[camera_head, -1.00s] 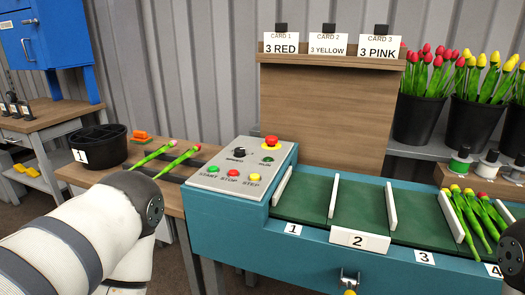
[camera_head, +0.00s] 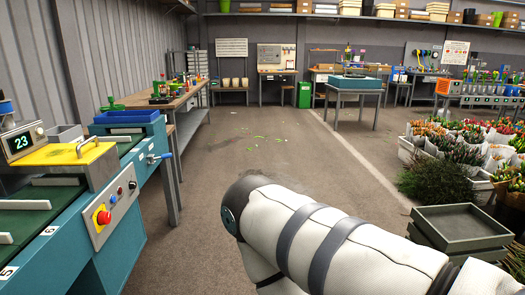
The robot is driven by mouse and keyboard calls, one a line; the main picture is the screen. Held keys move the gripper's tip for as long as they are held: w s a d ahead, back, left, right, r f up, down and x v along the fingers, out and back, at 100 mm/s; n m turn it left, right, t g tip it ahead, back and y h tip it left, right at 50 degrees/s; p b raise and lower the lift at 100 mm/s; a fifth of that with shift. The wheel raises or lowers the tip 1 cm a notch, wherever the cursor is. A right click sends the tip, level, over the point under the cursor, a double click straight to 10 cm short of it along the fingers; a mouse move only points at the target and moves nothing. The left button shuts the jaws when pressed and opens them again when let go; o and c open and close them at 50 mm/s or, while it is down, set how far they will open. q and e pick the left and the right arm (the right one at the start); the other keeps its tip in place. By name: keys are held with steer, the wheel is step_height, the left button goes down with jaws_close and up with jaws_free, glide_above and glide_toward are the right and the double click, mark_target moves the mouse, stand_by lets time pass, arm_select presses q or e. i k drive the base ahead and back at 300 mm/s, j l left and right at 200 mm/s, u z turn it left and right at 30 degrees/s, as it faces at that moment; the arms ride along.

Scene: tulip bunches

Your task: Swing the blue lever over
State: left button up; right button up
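The blue lever (camera_head: 159,157) sticks out from the right end of the teal machine (camera_head: 125,228), on the side facing the aisle. It is small in view, with a metal mount at its base. A white arm of mine with grey bands crosses the lower middle and right of the picture, well to the right of the lever and apart from it. Neither of my grippers shows in this view, so their state is hidden.
A yellow press cover (camera_head: 65,154) and a panel with a red stop button (camera_head: 103,216) sit left of the lever. A blue tray (camera_head: 126,117) stands behind it. Stacked dark trays (camera_head: 462,225) stand at the right. The floor (camera_head: 275,150) between is open.

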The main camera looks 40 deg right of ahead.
mark_target(167, 155)
steer(key=z, duration=0.65)
steer(key=i, duration=0.05)
